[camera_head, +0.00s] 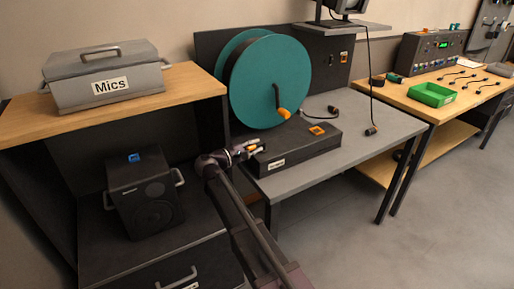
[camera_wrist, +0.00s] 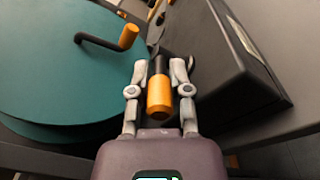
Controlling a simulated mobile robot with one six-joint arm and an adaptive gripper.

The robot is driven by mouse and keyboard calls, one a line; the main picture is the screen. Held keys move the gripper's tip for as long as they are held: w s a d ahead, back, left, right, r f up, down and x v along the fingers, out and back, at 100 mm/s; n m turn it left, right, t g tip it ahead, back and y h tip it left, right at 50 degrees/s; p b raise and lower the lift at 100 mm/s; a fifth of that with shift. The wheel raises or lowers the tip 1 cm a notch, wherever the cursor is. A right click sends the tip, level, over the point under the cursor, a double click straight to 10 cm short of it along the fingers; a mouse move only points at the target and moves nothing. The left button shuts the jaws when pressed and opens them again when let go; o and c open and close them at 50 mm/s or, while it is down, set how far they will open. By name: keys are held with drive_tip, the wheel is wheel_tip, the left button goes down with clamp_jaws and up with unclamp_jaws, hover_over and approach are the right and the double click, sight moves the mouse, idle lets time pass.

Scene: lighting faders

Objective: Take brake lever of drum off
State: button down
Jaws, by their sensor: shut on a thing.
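The teal cable drum (camera_head: 270,82) stands on the grey table; it also fills the left of the wrist view (camera_wrist: 50,75). Its crank with an orange knob (camera_head: 283,113) shows on the drum's face and in the wrist view (camera_wrist: 128,37). The brake lever (camera_wrist: 160,96), a dark rod with an orange grip, lies between my fingers in the wrist view. My gripper (camera_head: 252,148) is shut on the brake lever's orange grip, beside the left end of the dark base box. The lever's far end is hard to make out.
The dark base box (camera_head: 298,152) with a label and an orange-framed part on top is close beside my gripper. A shelf with a grey Mics case (camera_head: 105,85) stands left, above a black speaker (camera_head: 145,195). A cable with a plug (camera_head: 371,131) hangs onto the grey table (camera_head: 385,122).

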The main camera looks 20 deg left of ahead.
drive_tip(key=shift+w+a+m+g+h, duration=0.1)
drive_tip(key=shift+w+m+g+h, duration=0.05)
drive_tip(key=shift+m+g+h, duration=0.45)
drive_tip(key=c, duration=0.8)
unclamp_jaws()
drive_tip(key=shift+c, duration=0.2)
drive_tip(key=shift+a, duration=0.1)
drive_tip(key=v, duration=1.2)
drive_tip(key=shift+f, duration=0.1)
